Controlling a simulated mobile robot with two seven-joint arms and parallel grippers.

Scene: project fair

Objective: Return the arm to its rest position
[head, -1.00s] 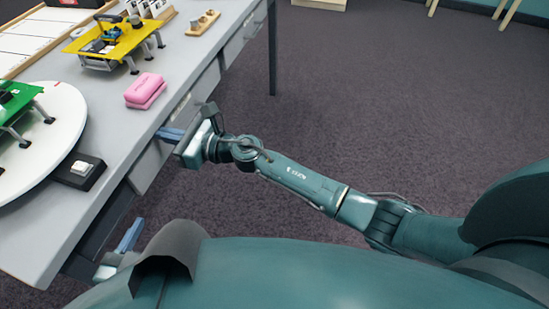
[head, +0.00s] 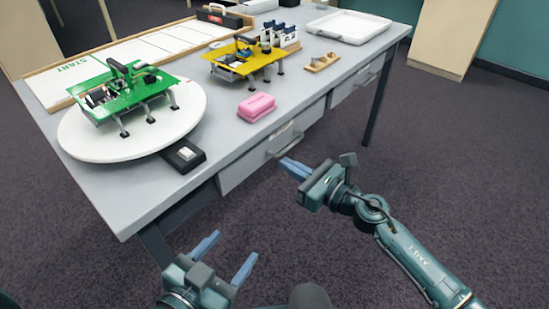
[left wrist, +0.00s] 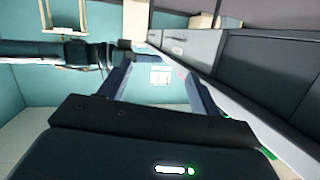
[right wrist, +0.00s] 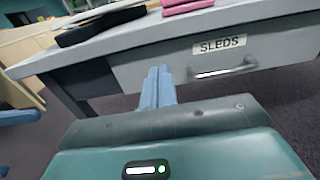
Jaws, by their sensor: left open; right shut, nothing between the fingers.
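My left gripper (head: 228,262) is low in front of the table's near side in the head view. Its two blue fingers are spread, with nothing between them; they also show in the left wrist view (left wrist: 160,85). My right gripper (head: 288,166) is in front of the drawer side of the table, its fingers together and empty. In the right wrist view its shut fingers (right wrist: 158,85) point toward a drawer labelled SLEDS (right wrist: 225,62). That drawer looks closed, and the fingertips appear apart from its handle (right wrist: 225,72).
The grey table (head: 110,195) holds a white turntable (head: 75,140) with a green sled, a black switch box (head: 183,156), a pink block (head: 256,107), a yellow sled (head: 245,62) and a white tray (head: 348,27). Open carpet (head: 450,150) lies to the right.

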